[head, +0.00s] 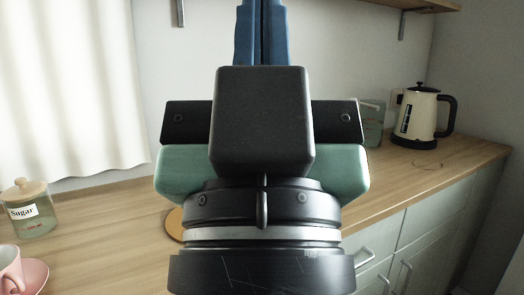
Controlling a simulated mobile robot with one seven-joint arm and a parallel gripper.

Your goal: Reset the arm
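My gripper (263,8) fills the middle of the head view and points up and away from the camera. Its black body and green side pieces are seen from behind. The two blue fingers stand side by side at the top edge, with only a thin dark line between them. They look shut, and nothing shows between them. The very ends of the fingers are at or past the top edge. My gripper stands in front of the wooden counter (108,212) and hides its middle part.
A sugar jar (32,217) stands on the counter at the left, near a pink cup (9,268) on a pink saucer (34,276). A cream kettle (417,117) stands at the far right. A greenish box (373,125) is partly hidden. Bare counter lies right, above grey cabinets (420,235).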

